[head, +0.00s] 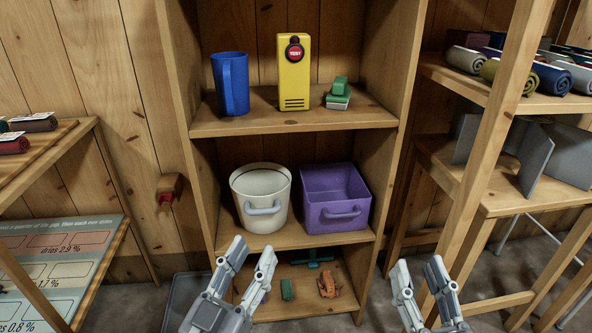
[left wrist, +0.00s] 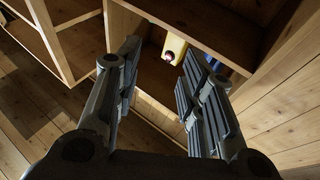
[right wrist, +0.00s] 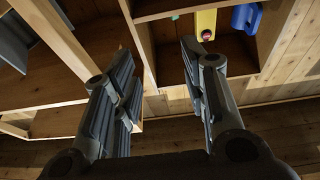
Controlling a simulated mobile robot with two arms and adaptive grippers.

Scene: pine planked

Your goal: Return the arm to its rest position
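My left gripper (head: 250,258) is open and empty in front of the lower part of the wooden shelf unit (head: 300,122). My right gripper (head: 419,272) is open and empty at the unit's lower right. Both pairs of fingers also stand apart in their wrist views, the left (left wrist: 158,85) and the right (right wrist: 157,80), with nothing between them. Neither gripper visibly touches the shelf or anything on it.
The top shelf holds a blue pitcher (head: 231,83), a yellow tester (head: 294,72) and green blocks (head: 338,95). Below are a white bucket (head: 261,198) and a purple bin (head: 335,195). An orange item (head: 328,286) lies on the bottom shelf. Wooden racks stand on both sides.

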